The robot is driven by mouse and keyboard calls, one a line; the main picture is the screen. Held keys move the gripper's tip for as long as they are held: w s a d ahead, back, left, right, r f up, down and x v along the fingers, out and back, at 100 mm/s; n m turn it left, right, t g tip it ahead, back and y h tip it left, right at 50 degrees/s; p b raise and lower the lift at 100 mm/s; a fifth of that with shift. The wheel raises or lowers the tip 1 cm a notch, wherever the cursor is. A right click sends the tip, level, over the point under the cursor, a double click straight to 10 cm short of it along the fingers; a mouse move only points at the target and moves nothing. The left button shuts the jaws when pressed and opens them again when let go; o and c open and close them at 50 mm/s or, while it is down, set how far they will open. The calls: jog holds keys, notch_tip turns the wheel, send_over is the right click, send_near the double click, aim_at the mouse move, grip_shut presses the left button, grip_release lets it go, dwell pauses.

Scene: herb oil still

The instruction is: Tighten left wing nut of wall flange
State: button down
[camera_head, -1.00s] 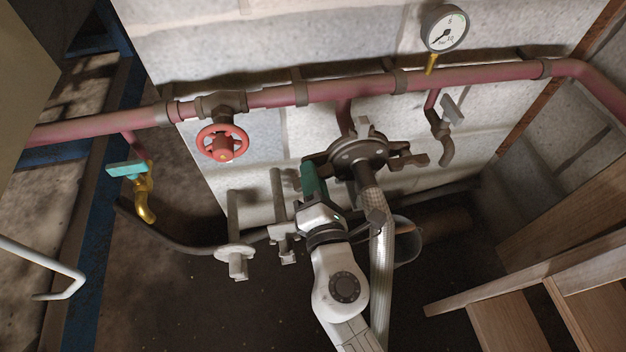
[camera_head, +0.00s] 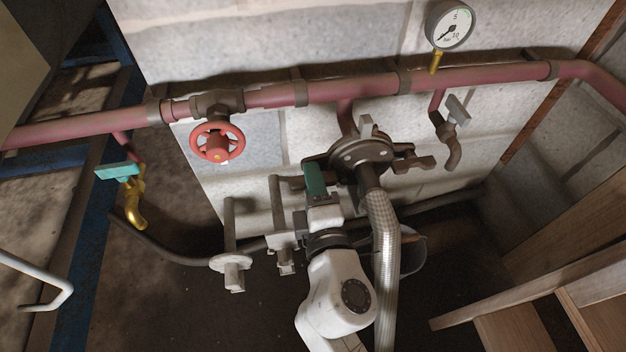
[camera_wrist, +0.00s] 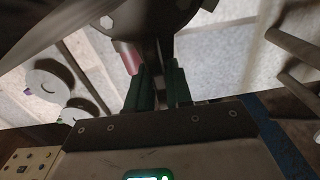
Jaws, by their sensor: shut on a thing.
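The dark round wall flange (camera_head: 362,153) sits on a short branch below the red pipe, with a braided hose (camera_head: 385,225) running down from it. The right wing nut (camera_head: 420,163) sticks out on the flange's right side. My gripper (camera_head: 314,178), with green fingers, is at the flange's left side and hides most of the left wing nut. In the wrist view, my gripper (camera_wrist: 159,88) is shut on a dark part between its fingers, the left wing nut (camera_wrist: 158,78), just below the flange (camera_wrist: 158,18). The nut's exact angle is hard to see.
The red pipe (camera_head: 345,88) crosses the wall with a red handwheel valve (camera_head: 217,142) at left and a gauge (camera_head: 449,26) above. Stub pipes (camera_head: 278,215) stand close left of my gripper. Wooden steps (camera_head: 560,265) are at lower right.

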jog(key=shift+f, duration=0.1)
jog(key=c, duration=1.1)
grip_release()
jog(key=v, duration=1.1)
jog(key=shift+w, duration=0.1)
